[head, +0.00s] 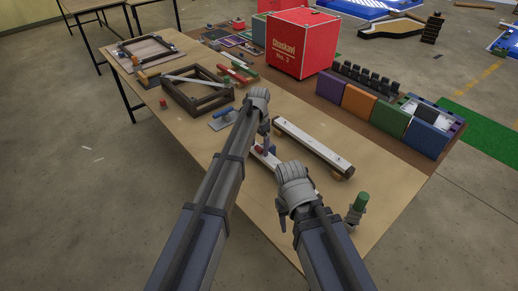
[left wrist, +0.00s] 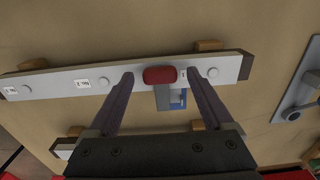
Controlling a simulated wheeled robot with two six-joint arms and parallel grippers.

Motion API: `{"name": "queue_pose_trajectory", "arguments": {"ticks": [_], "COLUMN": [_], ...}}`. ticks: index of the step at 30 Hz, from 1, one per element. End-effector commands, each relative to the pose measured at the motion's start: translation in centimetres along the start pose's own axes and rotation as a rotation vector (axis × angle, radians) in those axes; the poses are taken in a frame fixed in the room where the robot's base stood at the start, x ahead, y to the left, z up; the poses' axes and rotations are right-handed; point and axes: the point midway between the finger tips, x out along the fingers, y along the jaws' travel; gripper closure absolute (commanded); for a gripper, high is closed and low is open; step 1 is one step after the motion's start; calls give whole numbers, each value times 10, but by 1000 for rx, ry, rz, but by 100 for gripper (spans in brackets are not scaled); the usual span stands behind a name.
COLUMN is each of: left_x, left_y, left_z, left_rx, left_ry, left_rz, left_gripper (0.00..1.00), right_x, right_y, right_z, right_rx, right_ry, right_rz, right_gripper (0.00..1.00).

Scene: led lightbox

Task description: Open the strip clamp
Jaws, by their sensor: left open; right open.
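The strip clamp has a red knob (left wrist: 160,75) and a blue and grey body (left wrist: 172,97), and sits on a white strip (left wrist: 105,80) with round studs and small labels. In the left wrist view my left gripper (left wrist: 165,90) is open, its fingers on either side of the red knob, with gaps to it. In the head view my left gripper (head: 265,132) hangs over the strip (head: 265,157), which my arm partly hides; the red knob (head: 258,149) shows beside it. My right gripper (head: 283,217) is open, over the table, nearer me.
A second long strip (head: 312,147) lies to the right on the table (head: 395,190). A green cylinder (head: 360,202) stands front right. A blue-handled tool (head: 222,115), a wooden frame (head: 197,100) and a red box (head: 302,42) are farther back. The table's left front is clear.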

Motion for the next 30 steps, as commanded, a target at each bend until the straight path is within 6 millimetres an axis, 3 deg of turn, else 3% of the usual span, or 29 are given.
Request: {"name": "queue_pose_trajectory", "arguments": {"ticks": [5,27,30], "left_x": [-1,-1,-1], "left_y": [0,0,0], "left_z": [0,0,0], "left_rx": [0,0,0], "left_ry": [0,0,0], "left_rz": [0,0,0], "left_gripper": [17,100,100], "right_x": [-1,-1,-1], "right_y": [0,0,0], "right_z": [0,0,0], "right_rx": [0,0,0], "right_ry": [0,0,0], "right_rz": [0,0,0], "right_gripper": [50,50,50]}}
